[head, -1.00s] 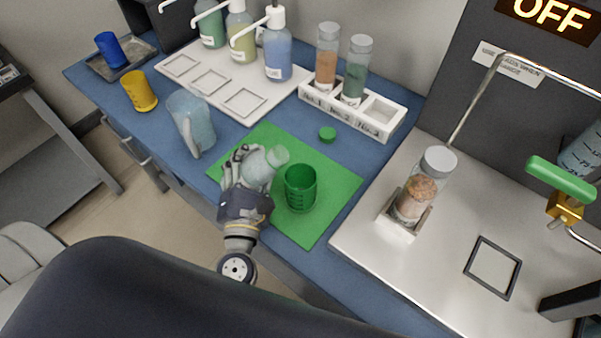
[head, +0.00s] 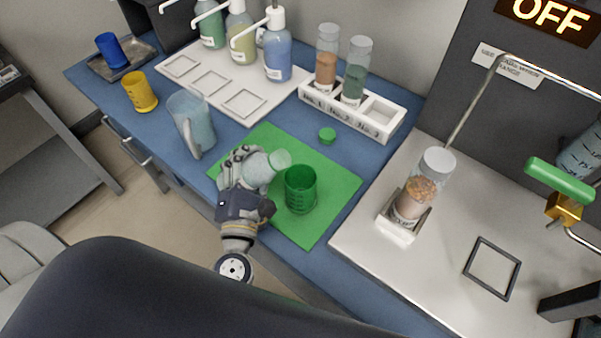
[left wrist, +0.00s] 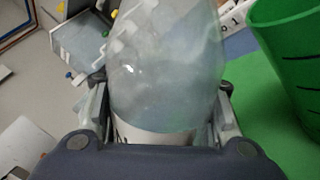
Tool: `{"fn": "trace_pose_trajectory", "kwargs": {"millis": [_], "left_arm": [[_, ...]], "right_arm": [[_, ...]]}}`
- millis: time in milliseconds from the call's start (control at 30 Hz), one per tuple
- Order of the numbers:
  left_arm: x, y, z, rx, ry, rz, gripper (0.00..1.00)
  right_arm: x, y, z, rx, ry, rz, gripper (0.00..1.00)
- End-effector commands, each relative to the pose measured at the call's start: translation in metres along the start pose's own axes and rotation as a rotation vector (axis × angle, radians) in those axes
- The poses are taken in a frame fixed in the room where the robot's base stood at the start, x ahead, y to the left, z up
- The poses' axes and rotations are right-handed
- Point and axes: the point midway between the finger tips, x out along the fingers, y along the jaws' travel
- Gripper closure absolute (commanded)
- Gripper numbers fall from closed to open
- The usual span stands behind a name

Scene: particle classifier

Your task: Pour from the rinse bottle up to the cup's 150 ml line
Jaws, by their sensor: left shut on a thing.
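My left gripper (head: 240,178) is shut on a clear bottle with pale bluish contents (head: 258,172), over the green mat (head: 325,180). The bottle leans to the right, its mouth end near the upper left of the green cup (head: 300,190). The cup stands upright on the mat and has dark level lines, seen in the left wrist view (left wrist: 290,70). The bottle fills the middle of that view (left wrist: 165,70), between the fingers. I cannot read the cup's fill level or see a stream. My right gripper is not in view.
A white rack (head: 375,118) with two tubes is behind. A jar (head: 416,190) stands on the pale bench at right.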

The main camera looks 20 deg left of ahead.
Motion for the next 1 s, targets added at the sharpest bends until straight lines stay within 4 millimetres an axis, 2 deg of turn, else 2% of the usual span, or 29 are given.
{"fn": "trace_pose_trajectory", "kwargs": {"millis": [1000], "left_arm": [[0.002,0.013,0.004,0.112,-0.015,0.0,1.0]], "right_arm": [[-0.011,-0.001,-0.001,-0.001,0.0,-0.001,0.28]]}}
